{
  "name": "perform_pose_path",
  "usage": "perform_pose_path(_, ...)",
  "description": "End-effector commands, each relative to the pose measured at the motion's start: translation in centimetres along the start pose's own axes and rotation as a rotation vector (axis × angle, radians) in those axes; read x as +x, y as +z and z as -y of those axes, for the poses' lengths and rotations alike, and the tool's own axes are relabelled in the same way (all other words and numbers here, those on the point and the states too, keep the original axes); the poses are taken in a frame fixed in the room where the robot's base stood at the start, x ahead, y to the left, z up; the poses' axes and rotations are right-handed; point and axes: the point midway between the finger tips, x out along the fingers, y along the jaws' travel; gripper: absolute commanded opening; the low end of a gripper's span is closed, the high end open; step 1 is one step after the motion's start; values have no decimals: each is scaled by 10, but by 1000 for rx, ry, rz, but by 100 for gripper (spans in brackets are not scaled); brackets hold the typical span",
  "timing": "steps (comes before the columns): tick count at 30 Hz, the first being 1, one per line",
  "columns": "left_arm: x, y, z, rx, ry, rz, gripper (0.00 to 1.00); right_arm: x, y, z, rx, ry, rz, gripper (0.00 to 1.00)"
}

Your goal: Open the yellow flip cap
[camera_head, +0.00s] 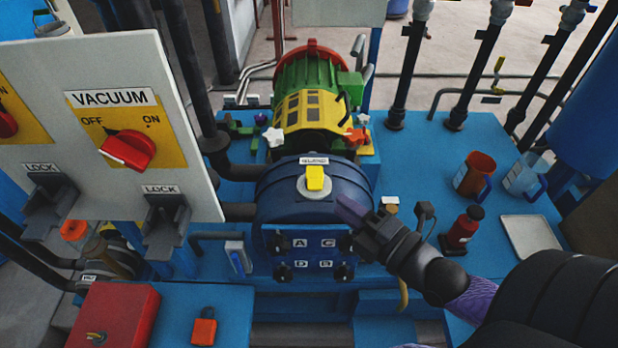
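The yellow flip cap (315,177) sits in a pale round collar on top of the dark blue rounded housing (275,205), below a small white label. The cap looks closed over the collar, though its hinge is too small to make out. My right gripper (352,211) reaches in from the lower right. Its fingertips are right of and a little below the cap in the picture, apart from it, in front of the housing's right side. I cannot tell whether its fingers are open or shut; nothing shows held. My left gripper is not in view.
A white panel (100,190) with a red vacuum knob (128,149) stands at left. Behind the housing is a yellow-green motor (308,105). On the blue deck at right are a red bottle (463,229), two jugs and a tray (530,237). A red box (113,315) is lower left.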

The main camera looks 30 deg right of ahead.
Motion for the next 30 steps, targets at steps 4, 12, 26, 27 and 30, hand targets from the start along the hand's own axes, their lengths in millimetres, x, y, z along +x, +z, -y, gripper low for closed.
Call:
perform_pose_path(4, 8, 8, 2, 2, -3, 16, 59, 34, 0, 1, 1, 5, 1, 26)
perform_pose_path(12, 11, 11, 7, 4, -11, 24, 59, 61, 0, 1, 2, -2, 0, 26)
perform_pose_path(26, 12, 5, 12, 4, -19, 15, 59, 63, 0, 1, 2, -3, 0, 0)
perform_pose_path(27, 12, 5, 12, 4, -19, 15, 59, 63, 0, 1, 2, -3, 0, 0)
perform_pose_path(30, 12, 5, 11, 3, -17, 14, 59, 63, 0, 1, 2, -3, 0, 0)
